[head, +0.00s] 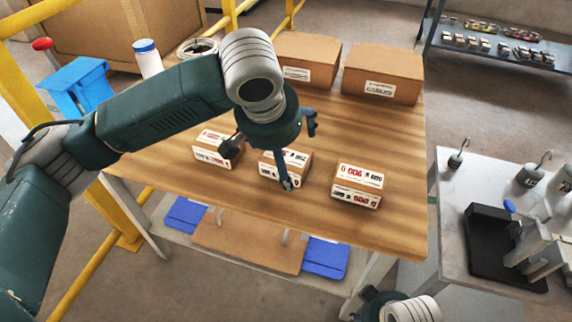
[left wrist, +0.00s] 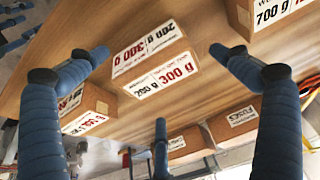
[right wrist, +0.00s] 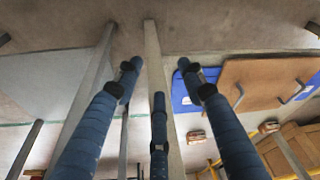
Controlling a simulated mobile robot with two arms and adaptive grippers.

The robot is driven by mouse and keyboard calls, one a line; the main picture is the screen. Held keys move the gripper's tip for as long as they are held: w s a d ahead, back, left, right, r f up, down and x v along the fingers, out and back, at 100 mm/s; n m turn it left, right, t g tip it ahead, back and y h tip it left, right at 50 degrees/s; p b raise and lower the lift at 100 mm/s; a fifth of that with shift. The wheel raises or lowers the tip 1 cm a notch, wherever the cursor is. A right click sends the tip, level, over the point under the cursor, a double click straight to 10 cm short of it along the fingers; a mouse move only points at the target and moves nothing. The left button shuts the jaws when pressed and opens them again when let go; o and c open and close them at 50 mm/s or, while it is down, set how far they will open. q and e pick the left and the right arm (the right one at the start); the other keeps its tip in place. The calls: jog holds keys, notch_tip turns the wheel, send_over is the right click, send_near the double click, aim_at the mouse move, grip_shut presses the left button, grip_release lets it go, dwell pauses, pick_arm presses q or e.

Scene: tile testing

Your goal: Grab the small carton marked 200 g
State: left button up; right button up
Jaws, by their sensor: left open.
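Three small cartons with white labels stand in a row on the wooden table (head: 400,205): a left one (head: 203,155), a middle one (head: 268,174) and a right one (head: 352,188). In the left wrist view, the middle carton (left wrist: 150,55) carries both a black 200 g and a red 300 g. One carton (left wrist: 270,15) there reads 700 g; another (left wrist: 88,102) has red print partly hidden by a finger. My left gripper (head: 279,150) is open and empty above the middle carton, its fingers spread around it. My right gripper (right wrist: 158,85) is open and empty, low by the table's front.
Two larger brown cartons (head: 305,58) (head: 382,72) stand at the table's back, with a white bottle (head: 148,60) and a cable coil (head: 198,47) at back left. A bench (head: 455,205) with hooked weights and a black scale stands at right. Blue bins (head: 325,258) lie below.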

pick_arm(q)
jog(key=shift+x, duration=1.15)
jog(key=c, duration=1.5)
pick_arm(e)
jog(key=shift+v, duration=1.05)
pick_arm(q)
jog(key=shift+r, duration=0.1)
pick_arm(e)
jog(key=shift+w, duration=0.15)
